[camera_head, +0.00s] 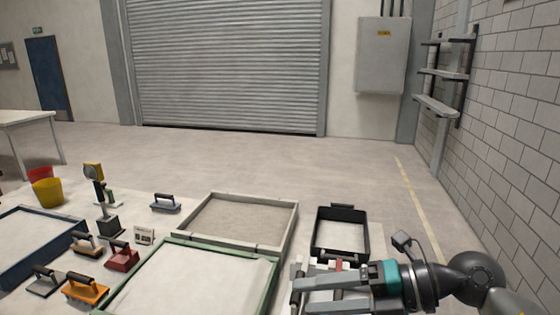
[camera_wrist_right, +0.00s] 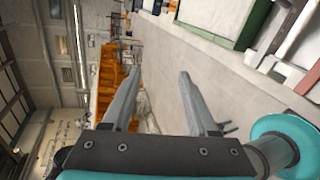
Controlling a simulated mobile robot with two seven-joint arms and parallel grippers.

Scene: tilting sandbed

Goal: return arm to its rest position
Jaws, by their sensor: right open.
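My right gripper (camera_head: 300,296) is at the lower right of the head view, its fingers pointing left over the near right part of the table. In the right wrist view the right gripper (camera_wrist_right: 160,78) shows two grey fingers spread apart with nothing between them. My right arm comes in from the right edge with a teal band at the wrist. My left gripper is not in view.
Beside the right gripper are a black-rimmed tray (camera_head: 324,252) and a green-framed sandbed (camera_head: 180,243). A grey-framed sandbed (camera_head: 291,222) lies behind. Several float tools, including an orange one (camera_head: 85,290), a red one (camera_head: 122,257) and a blue one (camera_head: 165,206), lie left. Floor beyond is clear.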

